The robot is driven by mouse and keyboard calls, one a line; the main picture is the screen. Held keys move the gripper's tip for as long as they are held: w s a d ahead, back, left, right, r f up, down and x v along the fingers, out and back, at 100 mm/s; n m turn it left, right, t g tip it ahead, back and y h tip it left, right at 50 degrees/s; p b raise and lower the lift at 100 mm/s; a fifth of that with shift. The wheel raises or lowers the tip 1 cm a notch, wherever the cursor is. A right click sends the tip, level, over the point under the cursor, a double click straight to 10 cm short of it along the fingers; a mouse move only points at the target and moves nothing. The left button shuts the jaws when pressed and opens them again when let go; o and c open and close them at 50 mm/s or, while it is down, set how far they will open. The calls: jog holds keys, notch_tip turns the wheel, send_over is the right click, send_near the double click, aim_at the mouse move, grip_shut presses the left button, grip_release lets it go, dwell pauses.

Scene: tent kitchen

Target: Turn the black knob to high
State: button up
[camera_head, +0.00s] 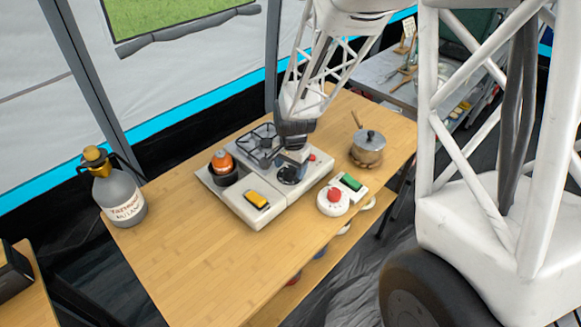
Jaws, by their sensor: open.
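The black knob (289,176) appears to be the round black dial on the right part of the light grey stove unit (250,212), which stands on the wooden table. My gripper (294,160) points down just behind and above this dial. It is open, with no object visible between its fingers. The fingertips are small and partly hidden by the hand, so I cannot tell whether they touch the dial. The dial's pointer and setting are too small to read.
The stove also carries a black burner grate (258,143), an orange item in a black cup (222,164) and a yellow switch (257,200). To the right are a red button (334,195), a green switch (351,182) and a metal pot (367,148). The table's front left is clear.

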jog(key=shift+f, duration=0.35)
jog(key=c, duration=0.9)
jog(key=shift+n, duration=0.5)
jog(key=n, duration=0.6)
jog(key=shift+w+r, duration=0.1)
jog(key=n, duration=0.6)
jog(key=shift+a+n+g, duration=0.15)
jog(key=shift+n+g, duration=0.25)
